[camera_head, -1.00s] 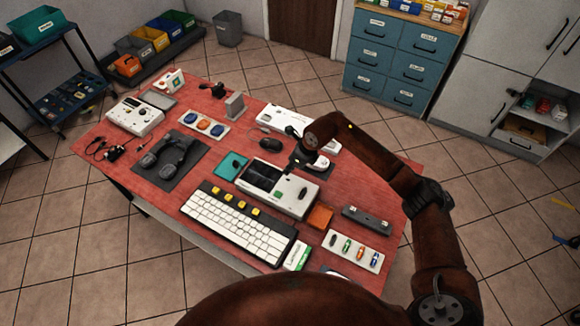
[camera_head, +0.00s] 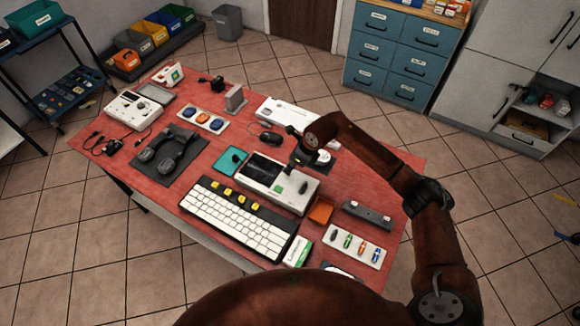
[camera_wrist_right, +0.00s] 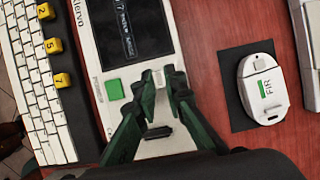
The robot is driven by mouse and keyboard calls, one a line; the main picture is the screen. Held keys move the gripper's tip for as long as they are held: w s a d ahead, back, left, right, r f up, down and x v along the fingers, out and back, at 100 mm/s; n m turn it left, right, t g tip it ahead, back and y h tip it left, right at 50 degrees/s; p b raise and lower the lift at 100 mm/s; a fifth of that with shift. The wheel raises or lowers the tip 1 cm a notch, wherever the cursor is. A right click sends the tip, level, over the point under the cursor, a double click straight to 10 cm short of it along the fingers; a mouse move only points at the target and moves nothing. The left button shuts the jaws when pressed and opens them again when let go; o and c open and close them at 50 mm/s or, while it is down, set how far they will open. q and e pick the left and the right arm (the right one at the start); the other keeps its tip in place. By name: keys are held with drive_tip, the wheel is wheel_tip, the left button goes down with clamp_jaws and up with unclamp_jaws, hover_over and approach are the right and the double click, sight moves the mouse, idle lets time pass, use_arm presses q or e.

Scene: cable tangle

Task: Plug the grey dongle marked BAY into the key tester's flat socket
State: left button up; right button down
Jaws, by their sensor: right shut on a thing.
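A pale device with a dark screen (camera_head: 250,180), apparently the key tester, lies mid-table. The wrist view shows its screen, green square (camera_wrist_right: 114,89) and a dark oblong part (camera_wrist_right: 157,132). My right gripper (camera_wrist_right: 164,84) is over the lower end of this device. Its dark green fingers are shut on a small pale grey piece (camera_wrist_right: 158,78), apparently the dongle. No BAY marking is readable. I cannot tell whether the piece touches the device. In the head view my right gripper (camera_head: 297,160) is small and dark. The flat socket cannot be made out. My left gripper is not in view.
A white oval gadget marked FIR (camera_wrist_right: 264,88) lies on a dark mat right of the fingers. A keyboard (camera_head: 240,218) is in front of the device. An orange tray (camera_head: 320,211) and a holder with coloured sticks (camera_head: 368,253) stand at the right.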

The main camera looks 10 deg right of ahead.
drive_tip(key=shift+f+b, duration=0.75)
drive_tip(key=shift+f, duration=0.4)
idle(0.6)
drive_tip(key=c, duration=1.9)
unclamp_jaws()
drive_tip(key=shift+r, duration=0.1)
